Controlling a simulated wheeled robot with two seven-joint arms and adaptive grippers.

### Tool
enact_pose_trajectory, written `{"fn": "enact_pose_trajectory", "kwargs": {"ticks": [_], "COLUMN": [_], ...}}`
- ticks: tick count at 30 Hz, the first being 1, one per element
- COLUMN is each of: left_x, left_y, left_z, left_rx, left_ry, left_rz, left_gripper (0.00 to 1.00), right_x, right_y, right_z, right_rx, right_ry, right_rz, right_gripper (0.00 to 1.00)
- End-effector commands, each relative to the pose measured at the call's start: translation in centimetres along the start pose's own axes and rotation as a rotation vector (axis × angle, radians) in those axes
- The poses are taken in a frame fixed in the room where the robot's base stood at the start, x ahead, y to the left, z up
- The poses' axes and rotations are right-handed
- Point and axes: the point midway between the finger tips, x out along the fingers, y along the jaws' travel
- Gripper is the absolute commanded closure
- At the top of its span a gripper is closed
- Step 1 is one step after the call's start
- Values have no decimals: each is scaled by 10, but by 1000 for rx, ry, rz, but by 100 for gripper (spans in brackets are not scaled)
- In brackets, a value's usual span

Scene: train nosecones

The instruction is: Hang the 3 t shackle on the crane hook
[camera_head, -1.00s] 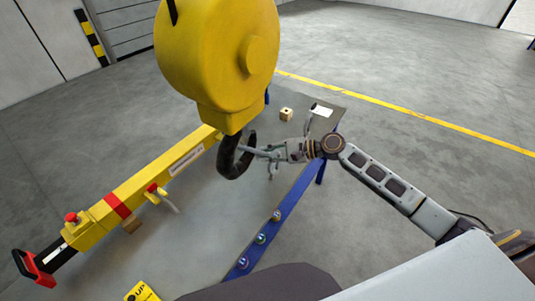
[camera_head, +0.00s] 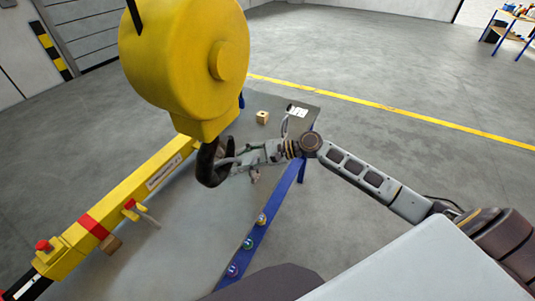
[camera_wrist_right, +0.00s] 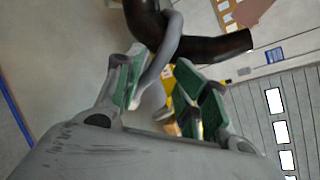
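The black crane hook (camera_head: 211,166) hangs under the yellow hook block (camera_head: 185,65). My right gripper (camera_head: 243,160) is just right of the hook, level with it. In the right wrist view the grey shackle (camera_wrist_right: 174,42) passes across the black hook (camera_wrist_right: 150,22); its bow looks looped around the hook. One grey leg reaches down beside the left finger. The two green-padded fingers (camera_wrist_right: 162,82) stand apart, with background showing between them. The shackle's lower end is partly hidden, as is any size mark. My left gripper is out of view.
A yellow lifting beam (camera_head: 120,205) with red knobs lies on the grey table at left. A small wooden block (camera_head: 262,117) and a white label (camera_head: 298,110) are at the far end. Several small shackles (camera_head: 248,243) line the blue table edge. Floor at right is clear.

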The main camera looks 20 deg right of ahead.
Motion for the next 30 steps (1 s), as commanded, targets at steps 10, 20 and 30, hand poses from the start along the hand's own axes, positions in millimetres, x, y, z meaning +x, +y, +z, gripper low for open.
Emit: {"fn": "enact_pose_trajectory", "kwargs": {"ticks": [10, 20, 30], "left_x": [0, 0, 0], "left_y": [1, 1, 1], "left_z": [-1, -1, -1], "left_rx": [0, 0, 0], "left_ry": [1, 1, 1], "left_rz": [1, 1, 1], "left_gripper": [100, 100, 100], "right_x": [-31, -62, -92], "right_y": [1, 1, 1], "right_z": [0, 1, 2], "right_rx": [0, 0, 0], "right_ry": [1, -1, -3], "right_rz": [2, 2, 2], "right_gripper": [62, 62, 62]}}
